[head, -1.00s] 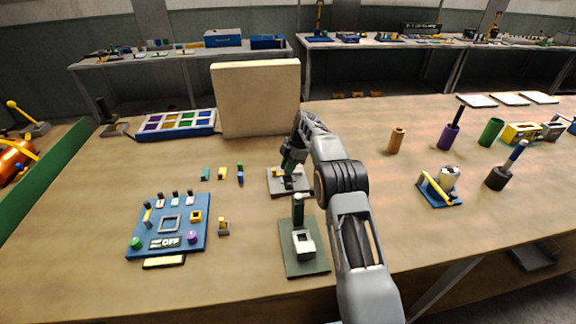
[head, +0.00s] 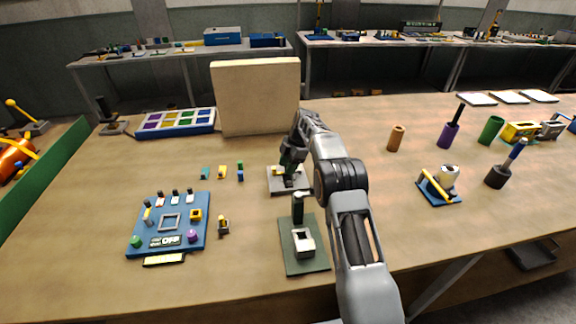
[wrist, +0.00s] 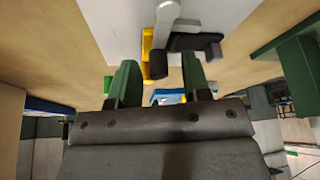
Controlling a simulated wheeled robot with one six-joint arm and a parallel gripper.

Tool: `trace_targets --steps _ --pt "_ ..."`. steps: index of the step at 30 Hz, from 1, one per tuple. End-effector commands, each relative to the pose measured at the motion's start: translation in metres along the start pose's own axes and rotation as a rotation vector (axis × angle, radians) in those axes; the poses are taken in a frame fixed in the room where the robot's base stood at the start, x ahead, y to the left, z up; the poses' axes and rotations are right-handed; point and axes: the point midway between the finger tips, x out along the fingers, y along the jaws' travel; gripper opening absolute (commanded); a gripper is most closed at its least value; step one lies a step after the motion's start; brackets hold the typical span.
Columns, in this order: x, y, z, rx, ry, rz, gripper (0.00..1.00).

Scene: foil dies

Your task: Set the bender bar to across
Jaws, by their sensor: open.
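A grey base plate (head: 275,189) carries a small fixture with a dark bar, which looks like the bender. In the wrist view its dark bar (wrist: 193,42) joins a light grey post (wrist: 166,22), with a yellow piece (wrist: 148,50) beside it. My gripper (head: 289,176) is low over this plate, pointing down. In the wrist view its two green fingers (wrist: 158,75) are apart, with the dark bar near and partly between their tips. I cannot tell whether they touch it. My gripper hides much of the fixture in the head view.
A green plate (head: 316,261) with a dark upright post and a white block stands just in front. A blue panel (head: 143,231) with knobs is at left front. A cream board (head: 256,97) stands behind. A blue base (head: 449,199) with a yellow bar is at right.

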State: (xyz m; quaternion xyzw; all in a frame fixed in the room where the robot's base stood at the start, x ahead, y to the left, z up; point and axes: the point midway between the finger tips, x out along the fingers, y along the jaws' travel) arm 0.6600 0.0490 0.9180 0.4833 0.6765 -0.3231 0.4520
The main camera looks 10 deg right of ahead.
Motion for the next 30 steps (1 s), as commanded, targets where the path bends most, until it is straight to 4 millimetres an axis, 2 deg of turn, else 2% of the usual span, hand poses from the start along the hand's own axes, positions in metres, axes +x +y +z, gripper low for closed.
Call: trace_targets --steps 5,8,21,24,30 --pt "-0.005 0.000 0.000 0.000 0.000 0.001 0.44" --pt "-0.016 0.001 0.001 0.001 0.000 0.003 0.44" --pt "-0.107 0.000 -0.003 0.001 0.000 0.000 0.44" --pt "-0.121 0.000 -0.003 0.001 0.000 0.001 0.44" --pt "-0.132 0.000 -0.002 0.002 0.000 -0.001 0.44"
